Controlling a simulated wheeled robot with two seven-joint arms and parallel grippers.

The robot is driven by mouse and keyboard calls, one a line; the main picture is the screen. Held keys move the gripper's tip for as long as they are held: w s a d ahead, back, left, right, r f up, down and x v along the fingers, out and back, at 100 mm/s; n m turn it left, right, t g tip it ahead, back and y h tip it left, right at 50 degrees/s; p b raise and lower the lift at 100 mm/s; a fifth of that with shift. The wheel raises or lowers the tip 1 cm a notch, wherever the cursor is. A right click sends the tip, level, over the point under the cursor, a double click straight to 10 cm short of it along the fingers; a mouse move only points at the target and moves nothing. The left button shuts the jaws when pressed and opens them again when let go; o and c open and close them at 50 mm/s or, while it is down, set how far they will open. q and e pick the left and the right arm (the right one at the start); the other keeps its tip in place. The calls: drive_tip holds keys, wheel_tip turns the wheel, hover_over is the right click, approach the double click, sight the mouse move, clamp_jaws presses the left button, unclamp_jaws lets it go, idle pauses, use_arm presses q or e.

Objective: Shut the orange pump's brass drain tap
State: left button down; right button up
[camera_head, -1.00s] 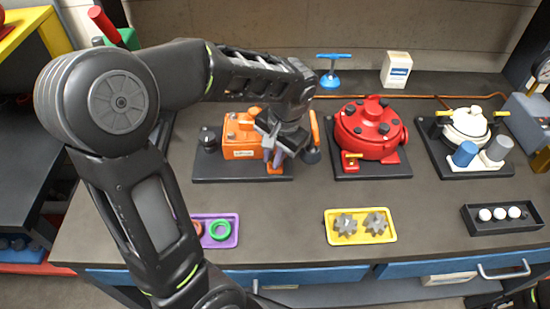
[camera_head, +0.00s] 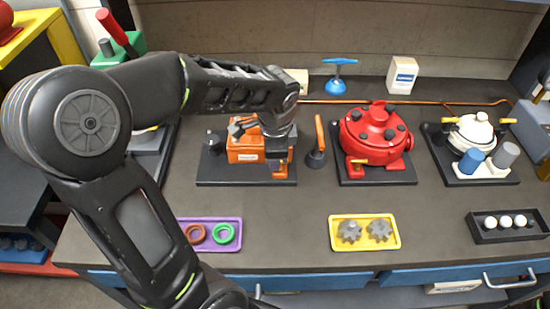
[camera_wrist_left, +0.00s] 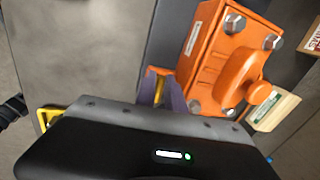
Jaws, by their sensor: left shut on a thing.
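The orange pump (camera_head: 243,150) stands on a black base plate at the left of the bench, partly hidden by my left arm. In the left wrist view its orange body (camera_wrist_left: 222,60) fills the upper right. My left gripper (camera_head: 277,165) points down at the pump's front right corner. In the left wrist view its purple-grey fingers (camera_wrist_left: 161,92) are shut on the brass drain tap (camera_wrist_left: 160,88), a strip of yellow between them. Most of the tap is hidden by the fingers, so its exact angle is hard to tell. My right gripper is not seen.
The red pump (camera_head: 372,135) and white pump (camera_head: 472,130) stand further right. A purple tray (camera_head: 208,246) and yellow tray (camera_head: 364,244) lie in front. The bench between trays and pumps is clear.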

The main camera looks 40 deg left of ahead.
use_arm(q)
drive_tip(key=shift+w+m, duration=0.1)
drive_tip(key=shift+m, duration=0.3)
drive_tip(key=c, duration=1.4)
unclamp_jaws()
drive_tip(key=shift+c, duration=0.2)
wheel_tip(320, 180, up, 8)
drive_tip(key=s, duration=0.1)
drive_tip(key=shift+s+d+f+b, duration=0.2)
drive_tip(key=shift+d+b, duration=0.1)
drive_tip(key=shift+d, duration=0.1)
